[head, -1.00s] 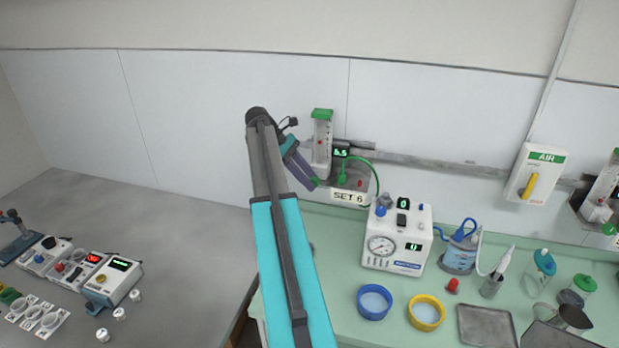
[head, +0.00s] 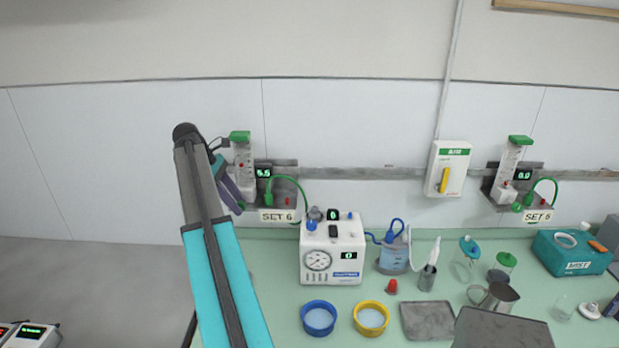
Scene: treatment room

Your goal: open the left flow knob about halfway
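The left flow meter (head: 243,163) is a clear tube with a green cap on the wall rail above a "SET 6" label. Its small lit display (head: 264,172) seems to read 5.5, though the first digit is blurred. My gripper (head: 238,207) is at the lower left of this meter. A small green bit, likely the left flow knob (head: 241,207), shows at its fingertips. The gripper covers most of it, so I cannot tell whether the fingers are closed on it. The right flow meter (head: 510,163) has a green knob (head: 517,207), a "SET 5" label and a display reading 0.0.
A white AIR box (head: 448,169) with a yellow lever is on the wall between the meters. A white gauge unit (head: 332,254), a blue bowl (head: 319,318), a yellow bowl (head: 371,318) and a grey tray (head: 427,320) are on the green counter (head: 284,275).

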